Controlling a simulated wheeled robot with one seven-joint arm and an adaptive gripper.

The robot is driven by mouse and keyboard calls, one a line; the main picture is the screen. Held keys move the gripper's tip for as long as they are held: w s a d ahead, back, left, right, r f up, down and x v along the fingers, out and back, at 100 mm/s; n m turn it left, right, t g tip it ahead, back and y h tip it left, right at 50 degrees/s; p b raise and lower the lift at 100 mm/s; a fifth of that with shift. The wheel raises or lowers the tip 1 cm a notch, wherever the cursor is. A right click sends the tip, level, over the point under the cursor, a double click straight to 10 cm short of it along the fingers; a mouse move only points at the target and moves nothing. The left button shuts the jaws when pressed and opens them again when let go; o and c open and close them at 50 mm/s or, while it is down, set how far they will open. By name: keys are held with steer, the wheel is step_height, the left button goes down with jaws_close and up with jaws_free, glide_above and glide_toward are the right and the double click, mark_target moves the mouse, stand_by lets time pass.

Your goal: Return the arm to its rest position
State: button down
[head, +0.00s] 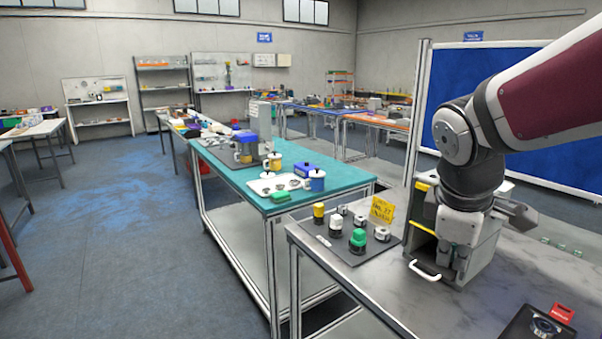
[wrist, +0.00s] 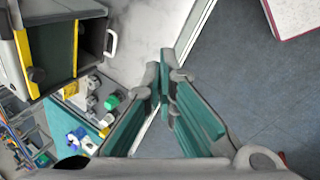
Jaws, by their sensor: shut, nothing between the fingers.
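My arm reaches in from the right in the head view and bends down at the elbow. My gripper (head: 452,272) hangs at its end in front of a grey box with yellow edges (head: 487,255) on the near table (head: 400,291). In the wrist view my gripper (wrist: 164,84) has its teal-padded fingers together with nothing between them. The floor and the table edge lie beyond the fingertips. The box (wrist: 62,48) with its handle shows at upper left there, apart from the fingers.
A dark tray (head: 343,256) with several small parts and a yellow sign (head: 382,210) stands left of the box. A red-tagged dark tray (head: 520,328) lies at lower right. A teal table (head: 234,178) stands behind. The floor at left is open.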

steer(key=s+a+m+t+y, duration=0.1)
steer(key=s+a+m, duration=0.4)
steer(key=s+m, duration=0.6)
steer(key=s+y, duration=0.1)
steer(key=s, duration=0.4)
steer(key=shift+s+y, duration=0.2)
steer(key=shift+y, duration=0.2)
steer(key=shift+r, duration=0.15)
